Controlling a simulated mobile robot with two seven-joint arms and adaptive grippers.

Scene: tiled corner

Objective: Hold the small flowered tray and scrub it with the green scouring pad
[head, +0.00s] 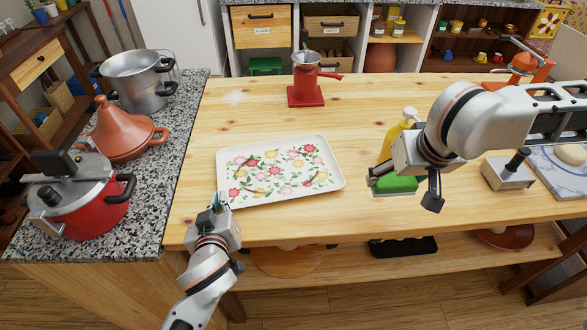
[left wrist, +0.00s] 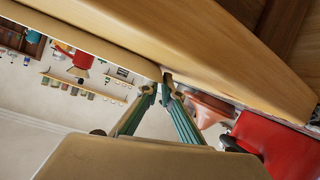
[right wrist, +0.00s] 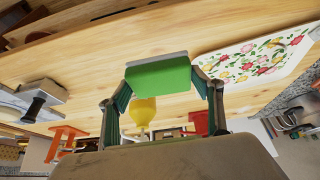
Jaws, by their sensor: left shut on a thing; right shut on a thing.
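The flowered tray (head: 278,170), cream with red, pink and yellow flowers, lies on the wooden table left of centre. It also shows in the right wrist view (right wrist: 262,58). My left gripper (head: 222,204) is at the tray's near left corner, shut on its edge; the exact contact is hard to see in the left wrist view (left wrist: 166,85). The green scouring pad (head: 396,185) is right of the tray, apart from it. My right gripper (head: 402,188) is shut on the pad, its fingers on two opposite sides, as the right wrist view (right wrist: 158,76) shows.
A yellow bottle (head: 398,130) stands just behind the pad and my right gripper. A red grinder (head: 306,85) stands at the back. A grey block with a black handle (head: 509,170) is at the right. Red pot (head: 85,205) and tagine (head: 118,135) stand on the left counter. Table between tray and pad is clear.

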